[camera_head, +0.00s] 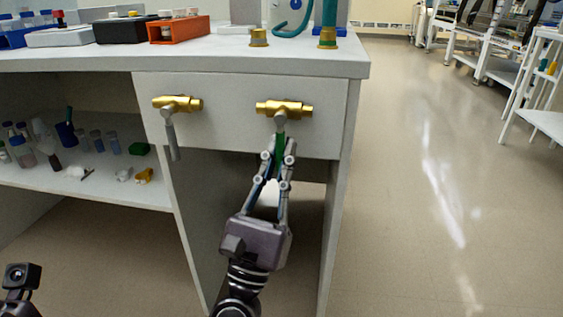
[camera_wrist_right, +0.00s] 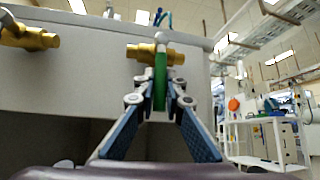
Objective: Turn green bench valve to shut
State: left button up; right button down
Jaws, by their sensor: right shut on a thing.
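The green bench valve has a brass body (camera_head: 284,109) on the front panel of the bench, near its right corner. Its green lever (camera_head: 279,147) hangs down from the body. My right gripper (camera_head: 281,150) is shut on the green lever, its fingers on either side. In the right wrist view the green lever (camera_wrist_right: 160,82) stands between the fingertips, below the brass body (camera_wrist_right: 155,53). Part of the lever is hidden by the fingers. My left gripper is not clearly in view; only a dark part of mine shows at the lower left of the head view.
A second brass valve (camera_head: 178,103) with a grey lever hangs to the left on the same panel. An orange rack (camera_head: 179,29) and other labware stand on the bench top. A shelf (camera_head: 90,187) with bottles is at the left. The floor (camera_head: 430,200) at the right is clear.

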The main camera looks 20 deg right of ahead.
dwell(0.4)
jog(key=c, duration=2)
grip_release()
jog(key=v, duration=1.2)
jog(key=shift+w+a, duration=0.1)
jog(key=shift+w, duration=0.05)
